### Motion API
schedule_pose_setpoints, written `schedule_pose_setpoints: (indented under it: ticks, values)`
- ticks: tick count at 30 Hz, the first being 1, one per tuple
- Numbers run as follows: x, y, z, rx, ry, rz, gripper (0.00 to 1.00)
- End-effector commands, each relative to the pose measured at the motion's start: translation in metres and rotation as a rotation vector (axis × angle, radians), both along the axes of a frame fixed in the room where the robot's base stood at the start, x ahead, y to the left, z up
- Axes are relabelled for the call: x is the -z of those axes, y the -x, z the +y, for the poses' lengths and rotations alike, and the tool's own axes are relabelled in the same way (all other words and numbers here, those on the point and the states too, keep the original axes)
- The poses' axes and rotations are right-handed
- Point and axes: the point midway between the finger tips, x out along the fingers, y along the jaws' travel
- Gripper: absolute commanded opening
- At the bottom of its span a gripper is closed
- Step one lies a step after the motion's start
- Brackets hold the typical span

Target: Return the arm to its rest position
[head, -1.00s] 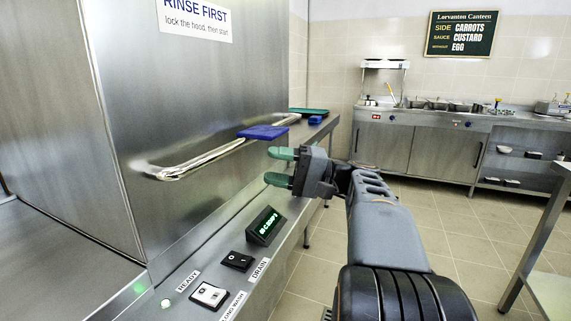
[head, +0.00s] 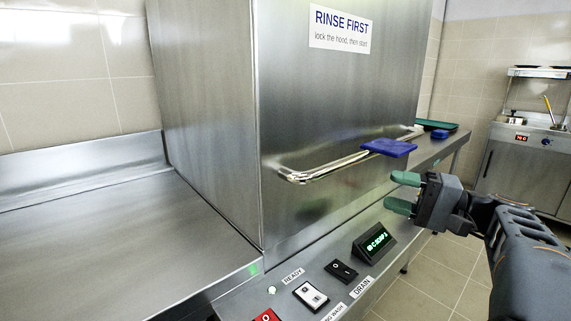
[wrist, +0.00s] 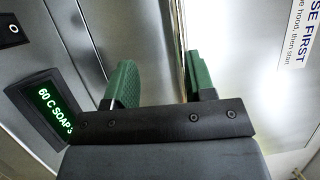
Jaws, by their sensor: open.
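My gripper (head: 403,194) is in the head view at the right, with two green fingertips apart and nothing between them. It points left toward the front of the steel hood (head: 310,110), just below and right of the blue grip (head: 389,147) on the hood's bar handle (head: 325,171). My arm reaches in from the right edge. In the wrist view the open green fingers (wrist: 160,82) show close to the steel front, with the handle bar partly hidden behind them. The hood is down against the counter.
Below the hood are a green-lit display (head: 375,243), a black drain switch (head: 341,271), a white switch (head: 310,296) and a red switch (head: 267,315). A bare steel counter (head: 120,250) lies at left. A green tray (head: 436,125) lies beyond the hood. Tiled floor is open at right.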

Motion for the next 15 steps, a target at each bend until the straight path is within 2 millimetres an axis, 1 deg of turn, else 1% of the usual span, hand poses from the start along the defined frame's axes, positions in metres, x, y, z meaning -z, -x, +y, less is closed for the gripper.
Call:
schedule_pose_setpoints:
  ticks: [1, 2, 4, 6, 8, 9, 12, 15]
  values:
    - [-0.016, -0.001, 0.017, -0.017, 0.044, 0.055, 0.50]
    - [-0.017, -0.001, 0.027, -0.023, 0.078, 0.095, 0.50]
    - [-0.017, 0.002, 0.052, -0.042, 0.180, 0.200, 0.50]
    - [-0.014, 0.010, 0.075, -0.061, 0.309, 0.300, 0.50]
    - [-0.010, 0.020, 0.091, -0.075, 0.434, 0.371, 0.50]
    - [-0.008, 0.028, 0.099, -0.083, 0.521, 0.408, 0.50]
    - [-0.005, 0.050, 0.111, -0.101, 0.750, 0.467, 0.50]
    - [-0.006, 0.070, 0.113, -0.114, 0.978, 0.474, 0.50]
